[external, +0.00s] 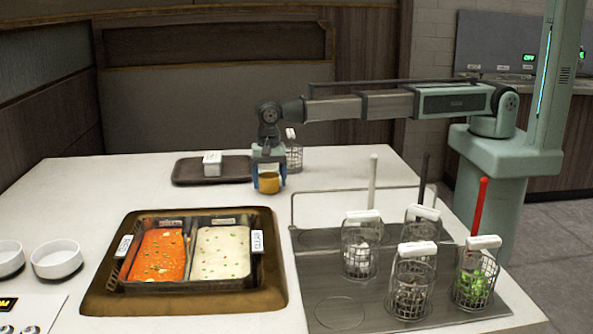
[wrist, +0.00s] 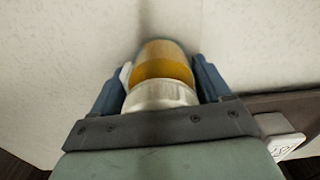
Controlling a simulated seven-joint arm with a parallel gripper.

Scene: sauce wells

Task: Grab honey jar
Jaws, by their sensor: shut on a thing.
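The honey jar (external: 268,183) is a small amber jar at the back middle of the white table. In the wrist view the jar (wrist: 162,62) shows an amber body and a pale, whitish part nearer the gripper. My gripper (external: 268,178) points down over the jar, and its blue fingers are shut on it. The wrist view shows my gripper (wrist: 163,85) with one finger on each side of the jar. I cannot tell whether the jar touches the table or is slightly above it.
A dark tray (external: 190,172) with a white block (external: 212,163) lies left of my gripper. A wire basket (external: 293,152) stands just behind it. In front is a two-part sauce tray (external: 250,281). Several wire baskets stand on a metal plate (external: 340,312) at right. White bowls (external: 57,259) are at left.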

